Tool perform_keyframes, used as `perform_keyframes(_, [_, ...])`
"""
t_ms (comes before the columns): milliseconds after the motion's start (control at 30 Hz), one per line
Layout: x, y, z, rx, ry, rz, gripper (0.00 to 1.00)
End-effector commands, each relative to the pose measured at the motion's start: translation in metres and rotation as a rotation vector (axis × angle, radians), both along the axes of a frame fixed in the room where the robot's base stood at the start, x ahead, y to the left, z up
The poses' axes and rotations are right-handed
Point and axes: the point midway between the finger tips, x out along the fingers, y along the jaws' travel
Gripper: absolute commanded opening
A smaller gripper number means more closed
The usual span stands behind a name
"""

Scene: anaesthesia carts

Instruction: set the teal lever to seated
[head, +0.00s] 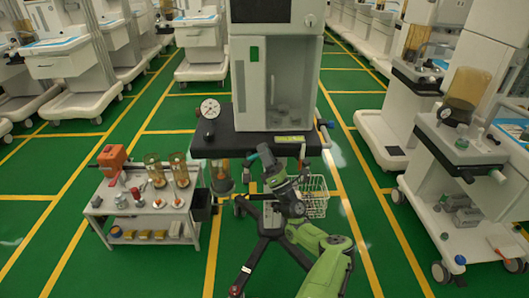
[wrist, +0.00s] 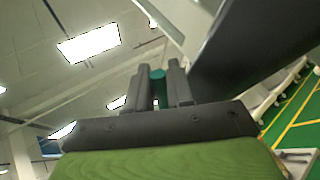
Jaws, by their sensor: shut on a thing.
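The teal lever (wrist: 158,73) shows in the wrist view as a small teal end between the fingertips of my gripper (wrist: 160,82). The two grey fingers are closed on it, one on each side. In the head view, my arm reaches up to the front edge of the black shelf (head: 225,146) of the middle cart.
The dark shelf underside (wrist: 225,60) is close on the right in the wrist view. A wire basket (head: 316,198) hangs right of my arm. A low trolley (head: 140,205) with vaporizers and tools stands left. Another cart (head: 450,165) stands right, with green floor between.

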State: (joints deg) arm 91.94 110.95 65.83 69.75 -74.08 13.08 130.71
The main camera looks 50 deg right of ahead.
Motion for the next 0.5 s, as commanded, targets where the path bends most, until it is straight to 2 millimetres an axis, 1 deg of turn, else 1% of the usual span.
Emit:
perform_keyframes(33, [0.0, -0.0002, -0.0003, 0.0, 0.001, 0.0, 0.0])
perform_keyframes(67, [0.0, -0.0002, -0.0003, 0.0, 0.002, -0.001, 0.23])
perform_keyframes(100, [0.0, -0.0001, -0.0003, 0.0, 0.002, -0.001, 0.29])
perform_keyframes(167, [0.0001, -0.0002, -0.0003, 0.0, 0.002, -0.001, 0.38])
perform_keyframes(500, [0.0003, -0.001, -0.0005, 0.001, 0.003, -0.003, 0.38])
